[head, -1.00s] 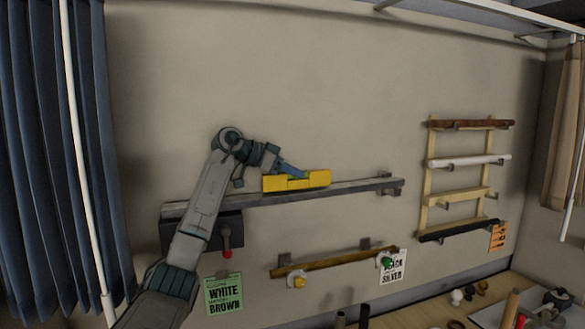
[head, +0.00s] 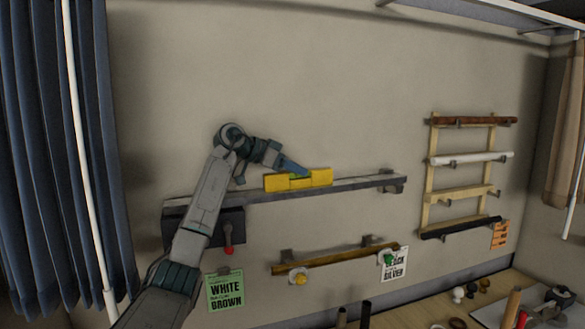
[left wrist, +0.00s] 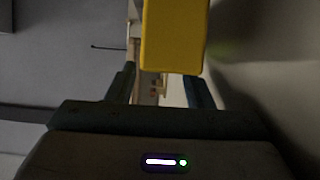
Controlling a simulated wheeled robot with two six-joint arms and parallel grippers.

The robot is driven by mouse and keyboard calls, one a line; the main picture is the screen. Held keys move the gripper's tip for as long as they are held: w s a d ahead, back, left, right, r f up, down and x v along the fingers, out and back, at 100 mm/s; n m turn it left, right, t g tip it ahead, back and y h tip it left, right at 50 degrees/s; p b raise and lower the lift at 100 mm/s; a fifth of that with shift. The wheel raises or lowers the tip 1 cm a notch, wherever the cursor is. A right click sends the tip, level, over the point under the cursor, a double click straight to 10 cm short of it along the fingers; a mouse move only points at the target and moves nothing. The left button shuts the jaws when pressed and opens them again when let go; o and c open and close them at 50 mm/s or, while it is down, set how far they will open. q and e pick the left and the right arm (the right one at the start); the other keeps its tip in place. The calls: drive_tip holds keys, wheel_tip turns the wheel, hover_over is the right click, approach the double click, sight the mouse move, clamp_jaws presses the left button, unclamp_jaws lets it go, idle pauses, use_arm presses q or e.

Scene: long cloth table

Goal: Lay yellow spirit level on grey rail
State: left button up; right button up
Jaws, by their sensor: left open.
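The yellow spirit level (head: 318,178) lies lengthwise on the grey rail (head: 360,185) on the wall, near the rail's middle. My left gripper (head: 302,171) is open at the level, close above its middle. In the left wrist view the yellow level (left wrist: 174,35) fills the upper middle, just beyond the two dark fingers of the gripper (left wrist: 163,88). Whether a finger still touches it cannot be told. My right gripper is not in view.
A lower wooden rail (head: 340,258) with round knobs hangs below. A green sign (head: 226,291) hangs lower left. A table (head: 400,316) with small items is at lower right.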

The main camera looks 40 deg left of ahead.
use_arm(q)
drive_tip(key=shift+r, duration=0.4)
wheel_tip(320, 180, up, 2)
drive_tip(key=shift+r+b, duration=0.1)
drive_tip(key=shift+b, duration=0.5)
drive_tip(key=s+d+r+b, duration=0.1)
drive_tip(key=s+d+b, duration=0.9)
drive_tip(key=b, duration=0.6)
drive_tip(key=shift+s+d+r+b, duration=0.3)
drive_tip(key=shift+s, duration=0.7)
